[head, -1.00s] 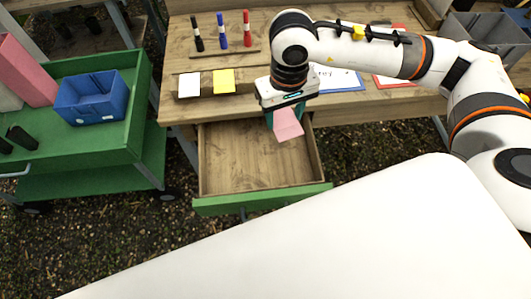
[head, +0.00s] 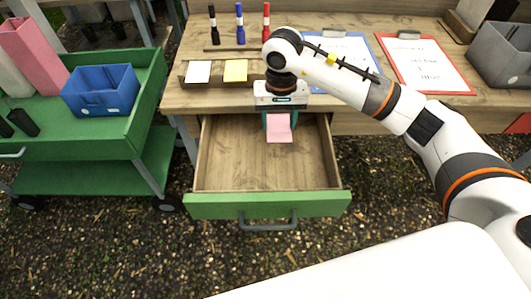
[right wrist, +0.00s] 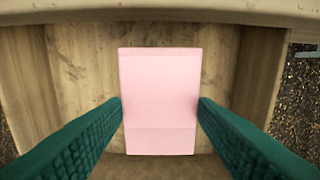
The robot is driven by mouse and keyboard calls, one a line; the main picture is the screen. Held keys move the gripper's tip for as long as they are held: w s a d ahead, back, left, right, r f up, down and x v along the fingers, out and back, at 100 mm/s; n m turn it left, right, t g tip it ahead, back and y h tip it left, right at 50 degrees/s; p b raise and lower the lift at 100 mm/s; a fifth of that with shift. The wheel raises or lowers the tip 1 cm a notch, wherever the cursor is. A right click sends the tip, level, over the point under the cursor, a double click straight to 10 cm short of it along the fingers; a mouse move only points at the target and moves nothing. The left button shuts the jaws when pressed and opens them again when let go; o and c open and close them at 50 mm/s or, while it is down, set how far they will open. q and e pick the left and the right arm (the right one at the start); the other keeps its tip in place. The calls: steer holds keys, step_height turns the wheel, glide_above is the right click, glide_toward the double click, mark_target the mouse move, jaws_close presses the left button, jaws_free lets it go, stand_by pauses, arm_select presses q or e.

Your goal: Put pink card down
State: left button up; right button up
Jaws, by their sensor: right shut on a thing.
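The pink card (head: 279,129) is held in my right gripper (head: 279,117), over the back part of the open drawer (head: 240,165). In the right wrist view the pink card (right wrist: 160,90) lies between the two teal fingers (right wrist: 160,108), which touch its side edges. The wooden drawer floor (right wrist: 90,70) shows behind it. I cannot tell how high the card is above the drawer floor. My left gripper is not in view.
The drawer has a green front (head: 268,205) with a grey handle. A green cart (head: 100,150) with a blue bin (head: 100,92) is at the left. The drawer floor looks empty.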

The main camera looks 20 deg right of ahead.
mark_target(276, 153)
steer(key=shift+w+f, duration=0.2)
steer(key=shift+f, duration=0.35)
step_height(276, 153, down, 10)
steer(key=shift+r+p, duration=0.15)
steer(key=shift+p, duration=0.25)
steer(key=o, duration=0.9)
steer(key=shift+o, duration=0.2)
steer(key=shift+r, duration=0.2)
step_height(276, 153, up, 12)
steer(key=shift+f+b, duration=0.15)
steer(key=shift+b, duration=0.45)
